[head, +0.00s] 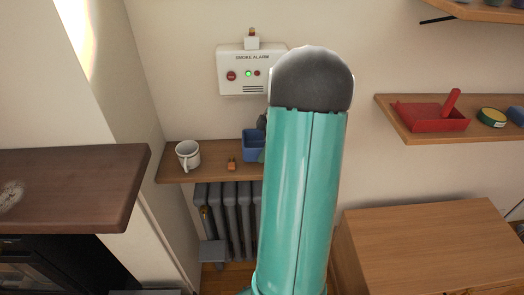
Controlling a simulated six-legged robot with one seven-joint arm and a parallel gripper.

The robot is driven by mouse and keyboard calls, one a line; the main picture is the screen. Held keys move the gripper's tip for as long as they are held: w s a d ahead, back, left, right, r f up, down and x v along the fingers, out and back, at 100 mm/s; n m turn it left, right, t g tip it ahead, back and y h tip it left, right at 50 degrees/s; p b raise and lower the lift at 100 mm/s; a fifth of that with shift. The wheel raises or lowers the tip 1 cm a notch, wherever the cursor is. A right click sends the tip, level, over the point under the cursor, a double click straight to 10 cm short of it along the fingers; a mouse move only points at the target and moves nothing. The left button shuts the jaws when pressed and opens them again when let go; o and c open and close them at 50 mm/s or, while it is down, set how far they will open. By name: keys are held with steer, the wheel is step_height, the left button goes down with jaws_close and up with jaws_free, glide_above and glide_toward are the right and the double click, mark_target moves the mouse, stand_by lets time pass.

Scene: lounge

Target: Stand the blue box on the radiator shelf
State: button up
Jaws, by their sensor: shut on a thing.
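The blue box (252,148) shows at the radiator shelf, just left of my arm, which hides its right part. The radiator shelf (208,174) is a narrow wooden board on the wall above a grey radiator. A small dark part of my gripper (262,123) shows at the box's upper right edge; my teal arm hides the rest. My gripper is shut on the blue box. The box looks upright and at or just over the shelf; I cannot tell whether it touches the board.
A white mug (188,154) and a small orange-brown item (231,164) stand on the shelf left of the box. A smoke alarm (246,72) hangs above. A dark wooden ledge (75,185) is at left. A wall shelf (420,133) and wooden cabinet (435,245) are at right.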

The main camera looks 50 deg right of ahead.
steer(key=shift+w+d+f, duration=0.1)
steer(key=shift+f, duration=0.8)
steer(key=shift+w+d+f, duration=0.1)
steer(key=shift+f, duration=0.75)
steer(key=shift+f, duration=0.1)
steer(key=o, duration=1)
steer(key=shift+v, duration=3.8)
steer(key=shift+a, duration=0.1)
